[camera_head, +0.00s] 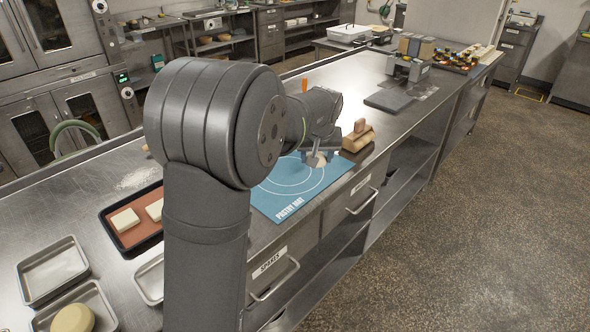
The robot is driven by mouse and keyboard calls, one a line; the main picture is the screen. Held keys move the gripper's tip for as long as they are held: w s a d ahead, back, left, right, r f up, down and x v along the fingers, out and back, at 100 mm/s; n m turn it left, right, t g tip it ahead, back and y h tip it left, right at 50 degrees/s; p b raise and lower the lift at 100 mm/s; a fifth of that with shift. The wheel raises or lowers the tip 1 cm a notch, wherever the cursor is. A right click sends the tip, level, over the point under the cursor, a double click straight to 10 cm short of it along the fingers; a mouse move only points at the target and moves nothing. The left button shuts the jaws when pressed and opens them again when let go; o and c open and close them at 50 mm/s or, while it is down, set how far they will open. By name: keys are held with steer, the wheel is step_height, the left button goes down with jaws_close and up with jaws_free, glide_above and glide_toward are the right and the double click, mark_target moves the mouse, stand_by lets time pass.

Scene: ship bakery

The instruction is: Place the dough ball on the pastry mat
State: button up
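The blue pastry mat (272,199) with white rings lies flat on the steel counter, partly hidden by my arm. My gripper (318,159) points down, low over the mat's far right part. A small pale, rounded piece that looks like a dough ball (319,162) shows at the fingertips, at or just above the mat. It is mostly covered by the fingers, so I cannot tell whether they grip it. Another round, beige dough ball (73,319) sits in a metal tray (104,300) at the lower left, cut by the picture edge.
A wooden block-like object (357,142) stands close beside my gripper, at the mat's far right edge. A dark tray (113,215) with pale square pieces and an empty metal tray (52,270) lie at left. The counter's front edge runs along the mat's right.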

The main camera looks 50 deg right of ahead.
glide_above(297, 175)
steer(key=s+a, duration=0.1)
step_height(297, 175, down, 4)
steer(key=shift+f, duration=2.1)
steer(key=o, duration=1)
steer(key=shift+f, duration=0.15)
steer(key=v, duration=1.2)
